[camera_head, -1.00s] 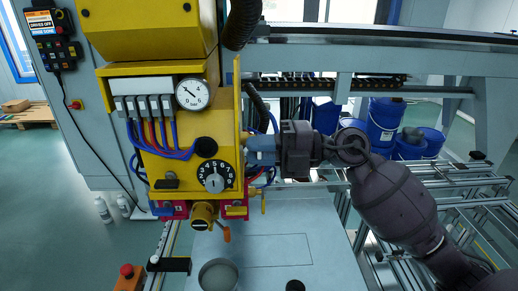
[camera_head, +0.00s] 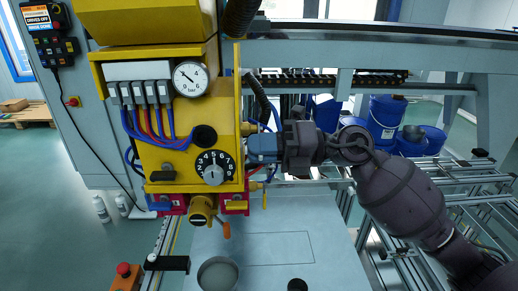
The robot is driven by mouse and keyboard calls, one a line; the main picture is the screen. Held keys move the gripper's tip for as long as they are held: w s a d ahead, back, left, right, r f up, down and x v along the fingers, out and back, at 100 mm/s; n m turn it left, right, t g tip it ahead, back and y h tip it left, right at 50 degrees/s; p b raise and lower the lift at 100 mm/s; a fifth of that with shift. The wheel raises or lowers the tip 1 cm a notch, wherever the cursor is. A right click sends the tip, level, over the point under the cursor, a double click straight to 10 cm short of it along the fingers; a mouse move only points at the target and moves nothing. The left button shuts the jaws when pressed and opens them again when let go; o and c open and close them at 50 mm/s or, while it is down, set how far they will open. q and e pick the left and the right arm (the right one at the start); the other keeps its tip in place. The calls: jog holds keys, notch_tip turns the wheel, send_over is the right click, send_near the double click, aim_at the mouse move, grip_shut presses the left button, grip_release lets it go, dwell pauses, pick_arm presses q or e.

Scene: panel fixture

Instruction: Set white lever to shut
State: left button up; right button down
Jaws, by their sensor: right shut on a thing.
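My right gripper (camera_head: 262,149) reaches in from the right and is shut at the right side of the yellow panel fixture (camera_head: 180,150). Its blue-grey fingers point left, close beside the upright yellow edge plate. What it holds is hidden between the fingers. I cannot make out a white lever anywhere in the view, so I cannot tell its position. The panel's front carries a gauge (camera_head: 190,79), a numbered dial (camera_head: 214,169), a yellow knob (camera_head: 201,210) and an orange handle (camera_head: 225,230). My left gripper is not in view.
Blue and red cables run down the panel's front. A black hose (camera_head: 258,98) hangs just above my right gripper. A grey table (camera_head: 275,220) below has a round cup (camera_head: 217,273) near its front. Blue drums (camera_head: 384,120) stand behind, at the right.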

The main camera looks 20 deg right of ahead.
jog(key=shift+w+f+n+b, duration=0.2)
jog(key=shift+f+n+b, duration=0.35)
jog(key=shift+n, duration=0.35)
jog(key=w+n+b, duration=0.1)
jog(key=n, duration=0.2)
jog(key=f+n+b, duration=0.1)
jog(key=n+b, duration=0.1)
jog(key=n, duration=0.1)
jog(key=w+d+n+b, duration=0.1)
jog(key=n+b, duration=0.1)
jog(key=shift+w+f+n, duration=0.35)
jog(key=shift+f+n, duration=0.05)
jog(key=shift+w+r+n+b, duration=0.1)
jog(key=shift+w+n+b, duration=0.2)
jog(key=shift+n+b, duration=0.55)
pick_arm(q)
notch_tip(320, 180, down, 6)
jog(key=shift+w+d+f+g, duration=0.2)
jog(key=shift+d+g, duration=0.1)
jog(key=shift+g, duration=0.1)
pick_arm(e)
jog(key=shift+r+n, duration=0.1)
jog(key=shift+n, duration=0.15)
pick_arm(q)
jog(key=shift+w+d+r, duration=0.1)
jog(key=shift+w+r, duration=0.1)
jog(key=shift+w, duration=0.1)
